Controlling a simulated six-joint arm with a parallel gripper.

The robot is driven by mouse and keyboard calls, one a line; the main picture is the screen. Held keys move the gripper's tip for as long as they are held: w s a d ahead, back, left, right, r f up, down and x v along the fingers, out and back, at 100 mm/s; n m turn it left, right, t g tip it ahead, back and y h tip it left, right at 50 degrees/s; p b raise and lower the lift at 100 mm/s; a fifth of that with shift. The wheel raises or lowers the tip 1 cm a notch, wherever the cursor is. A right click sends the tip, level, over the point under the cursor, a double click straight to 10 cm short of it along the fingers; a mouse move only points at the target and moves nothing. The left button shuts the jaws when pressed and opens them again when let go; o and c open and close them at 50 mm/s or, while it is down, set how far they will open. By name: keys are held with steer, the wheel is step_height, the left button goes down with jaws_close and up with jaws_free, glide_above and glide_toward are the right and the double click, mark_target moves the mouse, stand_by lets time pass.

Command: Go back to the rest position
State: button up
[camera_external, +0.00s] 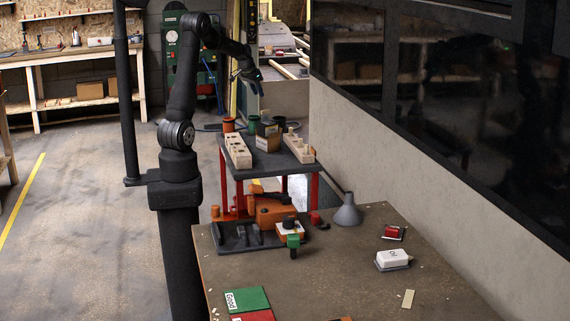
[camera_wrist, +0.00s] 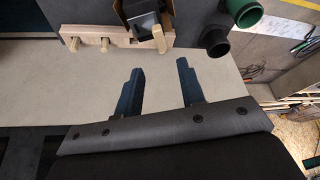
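My gripper (camera_external: 250,77) is raised above the far side of the small raised platform (camera_external: 268,160) in the external view. In the wrist view my gripper (camera_wrist: 160,83) shows two dark blue fingers, clearly apart, with nothing between them. Below and beyond the fingers, the wrist view shows a wooden block with pegs (camera_wrist: 110,34), a dark box with a grey top (camera_wrist: 146,24), a green cup-like part (camera_wrist: 244,10) and a black one (camera_wrist: 215,40). None of them touches the fingers.
The platform on red legs also holds wooden blocks (camera_external: 238,150) and an orange part (camera_external: 228,124). The brown table (camera_external: 340,270) carries a grey funnel (camera_external: 347,211), a white block (camera_external: 393,258), a red item (camera_external: 394,232) and a green panel (camera_external: 247,299). A wall runs along the right.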

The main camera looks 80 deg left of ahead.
mark_target(265, 111)
steer(key=x, duration=1.2)
steer(key=shift+s, duration=0.1)
step_height(265, 111, up, 3)
steer(key=shift+f, duration=0.15)
steer(key=shift+r, duration=0.35)
